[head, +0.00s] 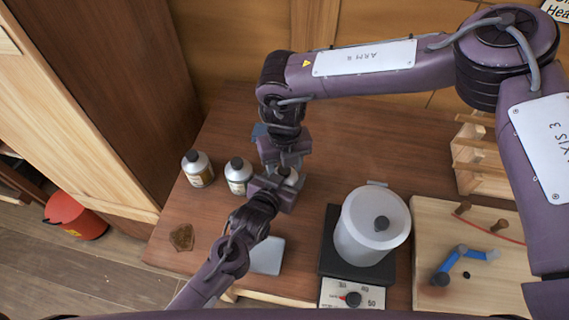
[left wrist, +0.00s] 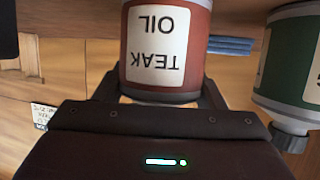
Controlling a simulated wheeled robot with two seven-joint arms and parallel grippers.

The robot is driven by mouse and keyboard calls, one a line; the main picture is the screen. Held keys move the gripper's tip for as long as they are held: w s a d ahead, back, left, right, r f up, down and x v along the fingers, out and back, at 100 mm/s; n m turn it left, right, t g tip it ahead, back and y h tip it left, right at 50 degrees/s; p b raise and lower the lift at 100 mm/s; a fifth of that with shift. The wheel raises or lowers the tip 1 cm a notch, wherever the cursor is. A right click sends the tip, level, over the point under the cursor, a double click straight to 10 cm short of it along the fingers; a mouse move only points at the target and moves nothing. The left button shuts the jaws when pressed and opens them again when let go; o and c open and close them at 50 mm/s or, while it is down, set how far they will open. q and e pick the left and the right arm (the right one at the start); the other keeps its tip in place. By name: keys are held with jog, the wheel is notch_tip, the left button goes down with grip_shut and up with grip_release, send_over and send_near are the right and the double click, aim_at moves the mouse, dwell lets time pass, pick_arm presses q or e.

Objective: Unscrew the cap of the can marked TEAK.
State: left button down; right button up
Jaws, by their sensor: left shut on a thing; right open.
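The can marked TEAK (left wrist: 165,45) is red with a white label, which reads upside down in the left wrist view. In the head view only part of its pale top (head: 291,177) shows between my grippers. My left gripper (head: 277,187) comes from the front and is shut on this can. Its fingers (left wrist: 160,92) lie on either side of the can's capped end. My right gripper (head: 284,160) is open and points down just above and behind the can. The cap is hidden in both views, so I cannot tell whether the right fingers are around it.
Two more dark-capped cans (head: 198,170) (head: 238,174) stand to the left; a green can (left wrist: 290,60) shows in the left wrist view. A lidded white pot (head: 365,235) stands on a black dial unit (head: 328,270) to the right. A grey pad (head: 267,256) lies in front.

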jog(key=shift+r, duration=0.1)
pick_arm(q)
jog(key=shift+r, duration=0.1)
pick_arm(e)
jog(key=shift+r, duration=2.2)
pick_arm(q)
jog(key=shift+c, duration=1.2)
grip_release()
